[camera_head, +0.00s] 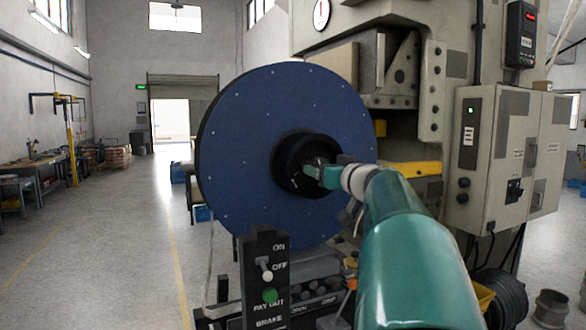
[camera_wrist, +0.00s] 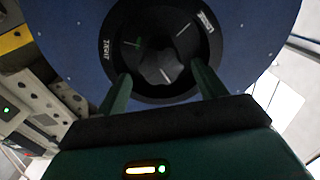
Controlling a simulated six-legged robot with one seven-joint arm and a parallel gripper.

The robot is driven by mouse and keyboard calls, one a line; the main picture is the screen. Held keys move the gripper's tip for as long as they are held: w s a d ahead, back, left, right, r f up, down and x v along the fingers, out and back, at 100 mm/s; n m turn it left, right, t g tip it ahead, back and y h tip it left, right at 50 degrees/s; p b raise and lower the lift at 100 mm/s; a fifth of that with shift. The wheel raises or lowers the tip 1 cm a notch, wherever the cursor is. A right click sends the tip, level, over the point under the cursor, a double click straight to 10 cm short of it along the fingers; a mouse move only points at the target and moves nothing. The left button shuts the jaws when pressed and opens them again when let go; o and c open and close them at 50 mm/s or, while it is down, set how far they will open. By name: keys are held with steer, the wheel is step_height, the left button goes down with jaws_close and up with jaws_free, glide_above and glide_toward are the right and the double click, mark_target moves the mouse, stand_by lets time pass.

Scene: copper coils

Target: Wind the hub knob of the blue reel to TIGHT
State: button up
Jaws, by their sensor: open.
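The blue reel (camera_head: 238,130) is a large upright disc in the middle of the head view. Its black hub (camera_head: 290,160) is a round recess at the centre. A green line and white lines show on and near the knob. My gripper (camera_wrist: 160,88) is open in front of the hub, its two green fingers apart at the knob's lower left and lower right. I cannot tell whether they touch it.
A black control post (camera_head: 264,280) with a switch and a green button stands in front of the reel. A grey machine with a cabinet (camera_head: 500,150) stands to the right. The floor (camera_head: 110,230) on the left is open, with workbenches beyond.

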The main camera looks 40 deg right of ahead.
steer(key=x, duration=0.3)
steer(key=shift+w, duration=0.4)
steer(key=shift+s, duration=0.1)
steer(key=shift+c, duration=0.2)
steer(key=c, duration=0.9)
steer(key=shift+c, duration=0.2)
steer(key=shift+m, duration=0.3)
